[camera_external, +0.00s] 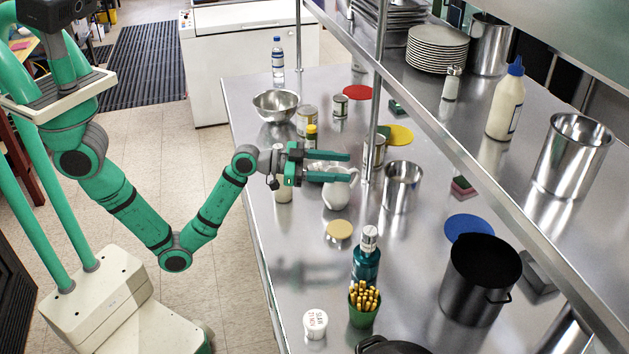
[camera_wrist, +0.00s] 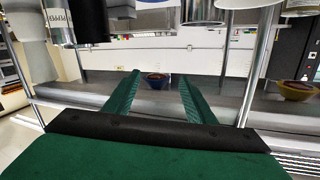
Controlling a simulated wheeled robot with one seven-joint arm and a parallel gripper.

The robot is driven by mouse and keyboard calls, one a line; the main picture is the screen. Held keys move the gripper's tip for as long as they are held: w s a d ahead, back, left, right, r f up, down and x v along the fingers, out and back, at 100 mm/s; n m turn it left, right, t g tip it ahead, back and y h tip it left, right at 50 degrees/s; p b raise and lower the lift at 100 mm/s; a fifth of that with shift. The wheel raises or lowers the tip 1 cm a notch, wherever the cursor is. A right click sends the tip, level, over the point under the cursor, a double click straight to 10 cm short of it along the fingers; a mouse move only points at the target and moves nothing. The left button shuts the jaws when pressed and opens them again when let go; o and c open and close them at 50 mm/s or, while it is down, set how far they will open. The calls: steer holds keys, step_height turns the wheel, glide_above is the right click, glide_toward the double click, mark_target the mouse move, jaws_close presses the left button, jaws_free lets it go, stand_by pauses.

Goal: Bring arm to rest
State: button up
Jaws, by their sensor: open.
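My green arm reaches out over the steel counter (camera_external: 400,300), bent low at the elbow. My gripper (camera_external: 347,169) is at its end, with two long green fingers pointing right. The fingers are parallel and apart, with nothing visible between them. In the external view they overlap the white pitcher (camera_external: 338,194); I cannot tell whether they touch it. In the wrist view my gripper (camera_wrist: 157,80) also shows spread fingers, and a small dark blue bowl (camera_wrist: 155,82) appears beyond the gap.
Around my gripper stand steel pots (camera_external: 402,190), cans (camera_external: 306,118) and a steel bowl (camera_external: 276,106). A shelf post (camera_external: 376,100) rises close to the fingertips. A teal bottle (camera_external: 366,262) and black pot (camera_external: 478,280) stand nearer.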

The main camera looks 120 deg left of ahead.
steer(key=w+d+f+m+t+h, duration=0.1)
steer(key=w+d, duration=0.2)
steer(key=d, duration=0.5)
steer(key=w+d+f+t+h, duration=0.1)
steer(key=w+d, duration=0.3)
steer(key=d, duration=0.5)
steer(key=s+d+f+h, duration=0.2)
steer(key=s+d+f, duration=0.1)
steer(key=d+f, duration=0.5)
steer(key=s+d+f+m+h, duration=0.1)
steer(key=s+d+f, duration=0.5)
steer(key=s, duration=0.3)
steer(key=s+d+f+h, duration=0.1)
steer(key=s+d+f, duration=0.5)
steer(key=s, duration=0.2)
steer(key=s+d+h, duration=0.1)
steer(key=s+d, duration=0.1)
steer(key=s, duration=0.8)
steer(key=s+d+f+m+g+h, duration=0.1)
steer(key=s+d, duration=0.1)
steer(key=s, duration=0.8)
steer(key=shift+s+m+g, duration=0.3)
steer(key=shift+s, duration=0.1)
